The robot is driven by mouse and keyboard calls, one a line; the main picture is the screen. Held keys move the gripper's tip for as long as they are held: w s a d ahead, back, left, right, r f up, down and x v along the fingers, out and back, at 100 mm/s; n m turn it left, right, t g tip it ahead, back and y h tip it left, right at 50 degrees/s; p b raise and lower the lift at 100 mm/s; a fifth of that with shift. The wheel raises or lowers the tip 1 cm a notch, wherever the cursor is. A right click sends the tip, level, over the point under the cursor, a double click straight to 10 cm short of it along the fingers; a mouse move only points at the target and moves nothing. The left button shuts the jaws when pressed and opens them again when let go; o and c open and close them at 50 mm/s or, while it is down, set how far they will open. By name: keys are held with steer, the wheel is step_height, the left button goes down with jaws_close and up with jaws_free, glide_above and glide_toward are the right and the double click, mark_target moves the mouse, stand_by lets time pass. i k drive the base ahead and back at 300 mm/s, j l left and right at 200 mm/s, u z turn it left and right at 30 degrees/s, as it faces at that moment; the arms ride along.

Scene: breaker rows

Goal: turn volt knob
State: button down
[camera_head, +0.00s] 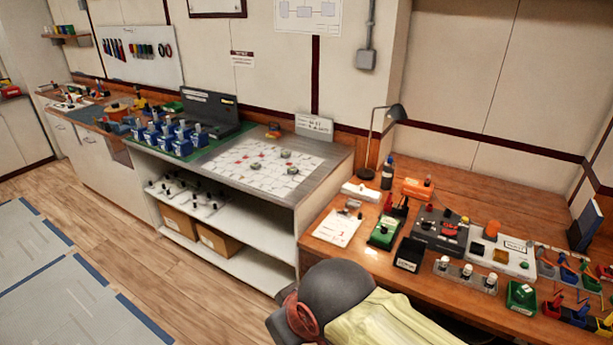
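I cannot make out which knob is the volt knob; the labels are too small to read. On the wooden desk at the right stands a dark grey device (440,230) with small knobs and a red part on top. Beside it is a white device (500,250) with an orange knob (492,229) and a yellowish panel. A green device (384,232) sits to the left of the dark grey one. My gripper is not in view.
A desk lamp (397,113) rises at the desk's back left.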

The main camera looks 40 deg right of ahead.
mark_target(425, 225)
steer(key=z, duration=2.15)
